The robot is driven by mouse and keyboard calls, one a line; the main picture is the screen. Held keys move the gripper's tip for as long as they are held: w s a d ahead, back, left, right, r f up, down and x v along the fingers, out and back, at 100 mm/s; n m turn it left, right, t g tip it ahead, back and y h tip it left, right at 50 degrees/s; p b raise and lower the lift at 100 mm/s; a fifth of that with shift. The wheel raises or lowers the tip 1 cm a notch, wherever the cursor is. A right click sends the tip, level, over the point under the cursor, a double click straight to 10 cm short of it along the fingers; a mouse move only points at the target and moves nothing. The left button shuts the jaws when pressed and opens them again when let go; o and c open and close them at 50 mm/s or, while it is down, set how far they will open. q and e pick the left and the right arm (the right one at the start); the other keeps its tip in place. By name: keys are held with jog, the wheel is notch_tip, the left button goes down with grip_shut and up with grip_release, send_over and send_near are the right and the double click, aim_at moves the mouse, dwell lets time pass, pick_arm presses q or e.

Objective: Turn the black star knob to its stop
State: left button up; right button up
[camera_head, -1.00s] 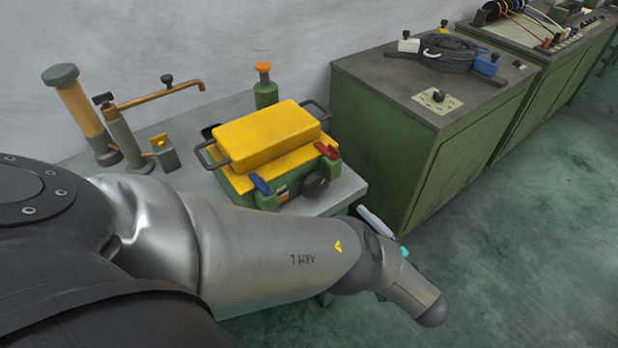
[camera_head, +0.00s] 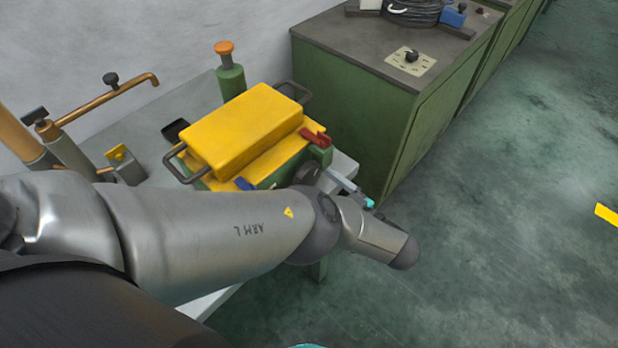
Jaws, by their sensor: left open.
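A black knob (camera_head: 307,173), which looks like the star knob, sits on the front of a green machine (camera_head: 318,156) with a yellow top (camera_head: 245,130). My left wrist partly covers it from below, so its lobes and angle cannot be made out. My left gripper (camera_head: 356,193) is open, just right of the knob in the picture. Only a pale finger and a cyan part show past the wrist. Whether it touches the knob cannot be told. My right gripper is not in view.
A red lever (camera_head: 315,138) and a blue lever (camera_head: 244,184) flank the knob. A green cabinet (camera_head: 350,100) stands behind right.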

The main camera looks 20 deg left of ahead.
pick_arm(q)
jog(key=shift+d, duration=0.1)
jog(key=c, duration=1.1)
jog(key=shift+m, duration=0.4)
jog(key=m, duration=0.3)
jog(key=shift+s, duration=0.1)
jog(key=shift+m+b, duration=0.45)
jog(key=shift+m, duration=1.15)
jog(key=shift+s, duration=0.1)
